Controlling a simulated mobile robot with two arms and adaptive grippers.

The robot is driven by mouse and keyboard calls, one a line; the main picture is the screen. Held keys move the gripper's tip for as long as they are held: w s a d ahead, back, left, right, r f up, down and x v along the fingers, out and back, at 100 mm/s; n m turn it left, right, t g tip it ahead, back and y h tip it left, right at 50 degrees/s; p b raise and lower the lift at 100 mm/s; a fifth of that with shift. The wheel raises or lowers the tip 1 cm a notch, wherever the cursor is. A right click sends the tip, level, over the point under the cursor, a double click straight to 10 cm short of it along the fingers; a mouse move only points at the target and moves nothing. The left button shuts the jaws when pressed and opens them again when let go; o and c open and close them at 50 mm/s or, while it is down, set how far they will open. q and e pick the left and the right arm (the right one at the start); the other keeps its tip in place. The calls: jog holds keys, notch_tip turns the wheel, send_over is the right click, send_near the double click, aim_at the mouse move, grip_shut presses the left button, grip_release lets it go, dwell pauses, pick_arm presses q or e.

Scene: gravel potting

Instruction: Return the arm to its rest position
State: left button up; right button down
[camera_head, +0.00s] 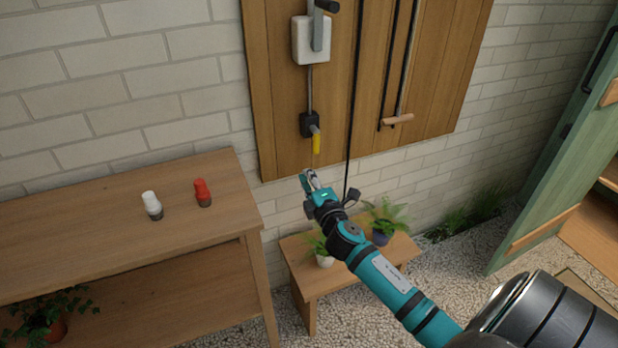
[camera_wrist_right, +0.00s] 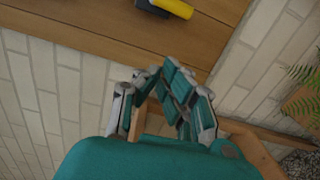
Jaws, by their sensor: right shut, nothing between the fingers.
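My right arm reaches in from the lower right in the head view. Its right gripper (camera_head: 309,181) is shut and empty, in front of the brick wall just below the wooden wall board (camera_head: 276,95). The left gripper is not in view.
A low bench (camera_head: 302,275) with two potted plants stands below my arm. A green cabinet door (camera_head: 545,150) stands open at right. Gravel covers the floor.

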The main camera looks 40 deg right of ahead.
dwell(0.3)
jog(key=s+a+f+m+g+y+p, duration=0.1)
jog(key=s+a+f+m+g, duration=0.15)
jog(key=s+f, duration=0.65)
jog(key=s+a+f+m+g+y+p, duration=0.1)
jog(key=s+a+f+m+g, duration=0.15)
jog(key=f, duration=1.25)
jog(key=s+a+f+m+g+y+p, duration=0.15)
jog(key=s+f+g, duration=0.35)
jog(key=f, duration=0.7)
jog(key=s+a+f+m+g, duration=0.2)
jog(key=s+f, duration=0.3)
jog(key=s, duration=0.6)
jog(key=s+a+f+m+g+y, duration=0.1)
jog(key=s+a+f, duration=0.4)
jog(key=s, duration=0.7)
jog(key=s+a+f+m+g, duration=0.3)
jog(key=s+f, duration=0.2)
jog(key=s, duration=0.6)
jog(key=shift+s+a+p, duration=0.2)
jog(key=shift+s+p, duration=0.05)
jog(key=shift+p, duration=0.2)
